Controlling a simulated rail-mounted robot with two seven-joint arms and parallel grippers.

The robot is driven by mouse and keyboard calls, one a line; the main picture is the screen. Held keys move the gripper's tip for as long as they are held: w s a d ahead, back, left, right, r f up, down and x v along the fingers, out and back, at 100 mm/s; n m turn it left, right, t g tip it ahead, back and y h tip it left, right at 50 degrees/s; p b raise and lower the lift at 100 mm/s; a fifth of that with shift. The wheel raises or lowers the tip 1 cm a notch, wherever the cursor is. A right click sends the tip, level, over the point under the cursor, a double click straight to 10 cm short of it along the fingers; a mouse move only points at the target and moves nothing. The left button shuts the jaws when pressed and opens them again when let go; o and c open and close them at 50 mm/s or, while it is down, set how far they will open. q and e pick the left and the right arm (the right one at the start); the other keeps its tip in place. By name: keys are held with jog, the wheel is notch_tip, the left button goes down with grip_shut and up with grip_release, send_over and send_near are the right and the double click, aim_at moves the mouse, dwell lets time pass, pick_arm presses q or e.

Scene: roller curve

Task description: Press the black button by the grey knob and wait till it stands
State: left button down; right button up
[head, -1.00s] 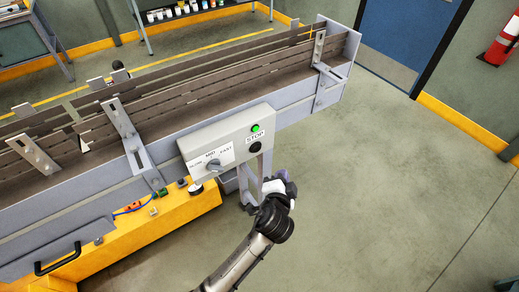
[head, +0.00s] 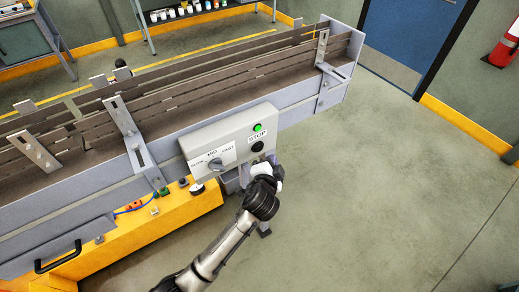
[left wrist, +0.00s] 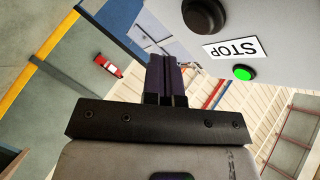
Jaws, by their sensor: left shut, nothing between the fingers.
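The control box (head: 205,136) is fixed to the front side of the conveyor (head: 170,130). On it are a grey knob (head: 216,164) with SLOW, MID and FAST marks, a lit green button (head: 257,128), a STOP label (head: 257,138) and a black button (head: 257,147). The black button also shows in the left wrist view (left wrist: 204,16). My left gripper (left wrist: 166,75) is shut and empty, apart from the box and a little short of the black button. In the head view its fingers are mostly hidden behind my wrist. My right gripper is not in view.
A yellow base (head: 150,225) with small buttons stands below the conveyor at left. A blue door (head: 410,45) and a red fire extinguisher (head: 507,42) are at the back right. The floor to the right is clear.

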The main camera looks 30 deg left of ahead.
aim_at(259, 148)
pick_arm(q)
jog(key=shift+w+a, duration=0.6)
jog(key=shift+a, duration=0.3)
dwell(0.5)
dwell(0.9)
jog(key=shift+w+a+r+p, duration=0.1)
jog(key=shift+a+p, duration=0.1)
jog(key=shift+p, duration=0.1)
jog(key=shift+w+a, duration=0.15)
jog(key=shift+a, duration=0.05)
